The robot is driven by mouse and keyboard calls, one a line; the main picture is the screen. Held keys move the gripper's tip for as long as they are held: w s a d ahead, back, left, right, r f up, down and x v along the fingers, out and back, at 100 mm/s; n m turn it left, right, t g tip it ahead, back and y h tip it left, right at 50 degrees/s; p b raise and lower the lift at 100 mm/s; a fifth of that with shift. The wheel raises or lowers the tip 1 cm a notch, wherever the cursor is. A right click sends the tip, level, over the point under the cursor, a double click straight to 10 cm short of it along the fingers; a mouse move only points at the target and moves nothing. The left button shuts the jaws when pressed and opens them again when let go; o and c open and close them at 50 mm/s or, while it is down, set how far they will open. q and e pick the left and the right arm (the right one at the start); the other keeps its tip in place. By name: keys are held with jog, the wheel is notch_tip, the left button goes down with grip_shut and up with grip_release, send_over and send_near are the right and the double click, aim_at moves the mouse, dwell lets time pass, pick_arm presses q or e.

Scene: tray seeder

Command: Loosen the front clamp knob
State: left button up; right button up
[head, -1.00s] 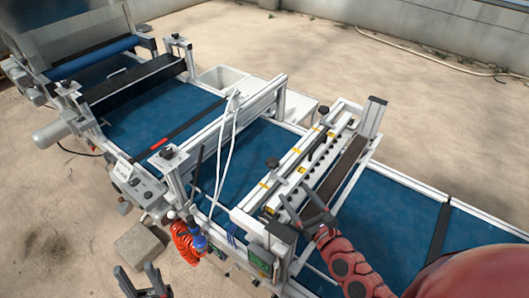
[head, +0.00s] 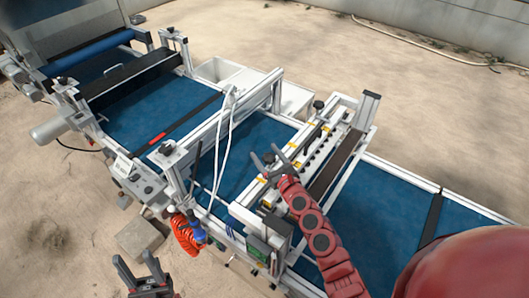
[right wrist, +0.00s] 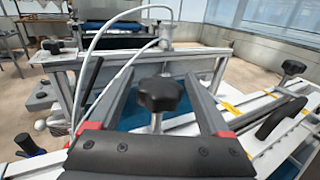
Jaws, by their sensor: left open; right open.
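The front clamp knob (right wrist: 160,95) is a black lobed knob on a pale upright stem. In the right wrist view it stands between the two fingers of my right gripper (right wrist: 160,77), with gaps on both sides. In the head view my right gripper (head: 266,153) is open at the near end of the white seeder bar (head: 303,153), and the knob is a small dark shape between its fingers. My left gripper (head: 136,262) is open and empty at the bottom left, away from the machine.
A second black knob (head: 318,104) stands at the far end of the bar; the right wrist view shows it right of the gripper. White hoses (head: 225,150) hang left of the bar. A frame beam (head: 215,122) crosses the blue belt (head: 140,108).

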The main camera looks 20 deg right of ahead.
jog(key=shift+w+a, duration=0.2)
jog(key=shift+w, duration=0.3)
grip_shut()
